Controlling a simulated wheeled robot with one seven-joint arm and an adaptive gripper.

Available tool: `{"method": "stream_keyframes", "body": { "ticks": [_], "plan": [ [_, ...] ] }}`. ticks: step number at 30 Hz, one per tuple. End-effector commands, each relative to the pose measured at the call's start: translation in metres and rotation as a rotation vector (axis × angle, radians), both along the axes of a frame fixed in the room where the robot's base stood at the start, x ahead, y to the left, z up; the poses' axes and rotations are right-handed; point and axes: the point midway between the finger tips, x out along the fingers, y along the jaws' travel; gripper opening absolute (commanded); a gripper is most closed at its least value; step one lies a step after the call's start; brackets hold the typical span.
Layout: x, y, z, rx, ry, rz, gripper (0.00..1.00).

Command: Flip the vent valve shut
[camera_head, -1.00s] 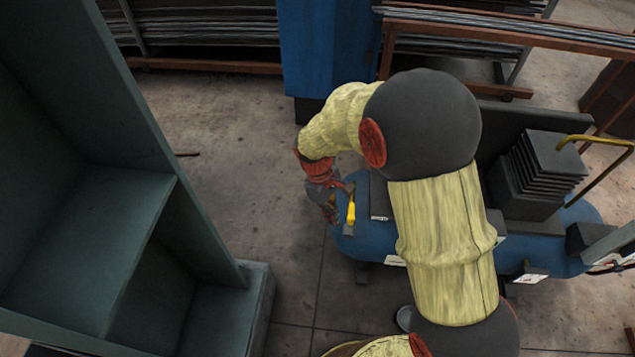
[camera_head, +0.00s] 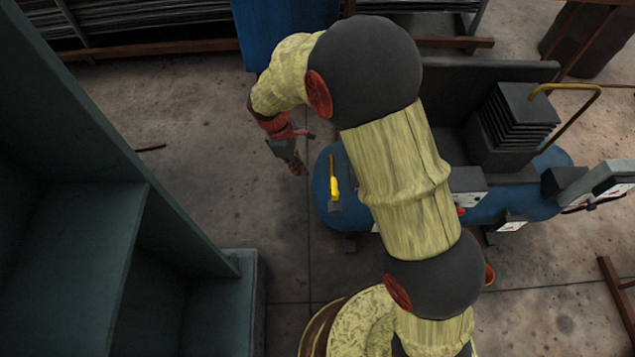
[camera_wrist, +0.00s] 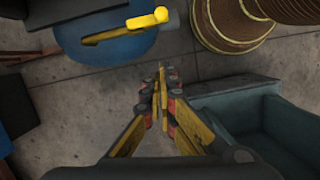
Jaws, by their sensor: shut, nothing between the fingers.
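The vent valve's yellow lever (camera_head: 334,188) is on the left rounded end of the blue tank (camera_head: 322,205). It points lengthwise up and down in the head view, with a grey end piece at the bottom. In the wrist view the lever (camera_wrist: 112,34) lies across the blue tank end (camera_wrist: 105,52) at the upper left. My gripper (camera_head: 299,169) is left of the lever and apart from it. In the wrist view my gripper (camera_wrist: 162,72) has its fingertips together with nothing between them, over bare floor. Whether the valve is open I cannot tell.
A grey-green cabinet (camera_head: 110,230) stands at the left. A dark stack of plates (camera_head: 515,120) with a yellow handle is on the machine's right. Floor (camera_head: 200,130) is clear between cabinet and tank.

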Motion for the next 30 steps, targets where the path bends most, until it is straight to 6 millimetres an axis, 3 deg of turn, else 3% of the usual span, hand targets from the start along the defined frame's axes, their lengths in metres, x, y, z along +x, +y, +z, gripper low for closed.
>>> {"method": "stream_keyframes", "body": {
  "ticks": [5, 18, 24, 30],
  "plan": [
    [-0.002, -0.005, -0.020, -0.002, 0.003, -0.001, 0.00],
    [-0.005, -0.024, -0.102, -0.002, 0.002, 0.000, 0.00],
    [-0.010, -0.052, -0.099, 0.000, 0.000, -0.003, 0.00],
    [-0.012, -0.062, -0.097, 0.000, 0.000, -0.001, 0.00]
  ]
}}
